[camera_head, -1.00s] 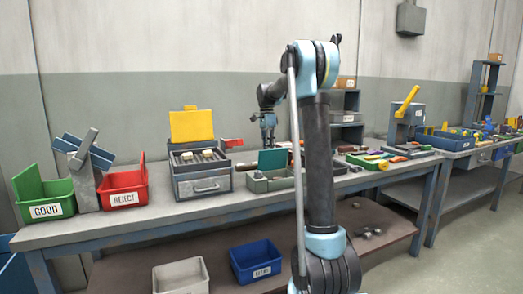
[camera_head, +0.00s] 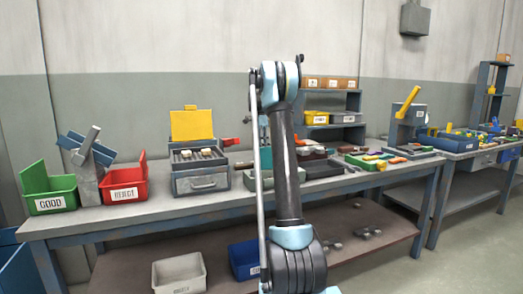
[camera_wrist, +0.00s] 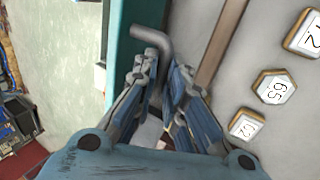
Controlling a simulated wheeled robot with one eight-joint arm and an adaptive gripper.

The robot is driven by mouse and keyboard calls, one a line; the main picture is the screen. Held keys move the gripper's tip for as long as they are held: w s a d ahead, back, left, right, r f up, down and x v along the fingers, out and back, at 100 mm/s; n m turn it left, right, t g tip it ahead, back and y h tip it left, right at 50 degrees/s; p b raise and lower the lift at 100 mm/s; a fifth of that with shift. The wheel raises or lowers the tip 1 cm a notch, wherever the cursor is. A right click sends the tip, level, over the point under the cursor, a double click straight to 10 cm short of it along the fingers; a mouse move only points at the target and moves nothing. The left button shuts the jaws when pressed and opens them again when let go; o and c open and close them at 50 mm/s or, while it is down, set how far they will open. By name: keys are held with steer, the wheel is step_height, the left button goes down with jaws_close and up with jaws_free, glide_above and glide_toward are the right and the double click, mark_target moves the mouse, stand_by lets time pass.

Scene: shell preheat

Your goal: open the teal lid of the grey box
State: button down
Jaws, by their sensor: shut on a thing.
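The teal lid (camera_wrist: 122,45) shows in the wrist view as an upright band left of my fingers. A grey bent handle (camera_wrist: 152,45) sticks out between my fingertips. My gripper (camera_wrist: 160,75) is shut on this handle, with its blue-grey fingers on both sides. In the head view the grey box (camera_head: 248,182) stands on the workbench, right of the drawer unit. My arm hides much of the box, and only a sliver of teal shows between my arm links. My gripper is hidden there, so the lid's exact angle cannot be told.
A drawer unit (camera_head: 201,182) with a raised yellow lid stands just left of the box. Red (camera_head: 124,192) and green (camera_head: 50,204) bins stand further left. A dark tray (camera_head: 322,169) is to the right.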

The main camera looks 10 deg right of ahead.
steer(key=shift+d, duration=0.15)
steer(key=c, duration=1.7)
jaws_free()
steer(key=shift+o, duration=0.2)
steer(key=v, duration=1.2)
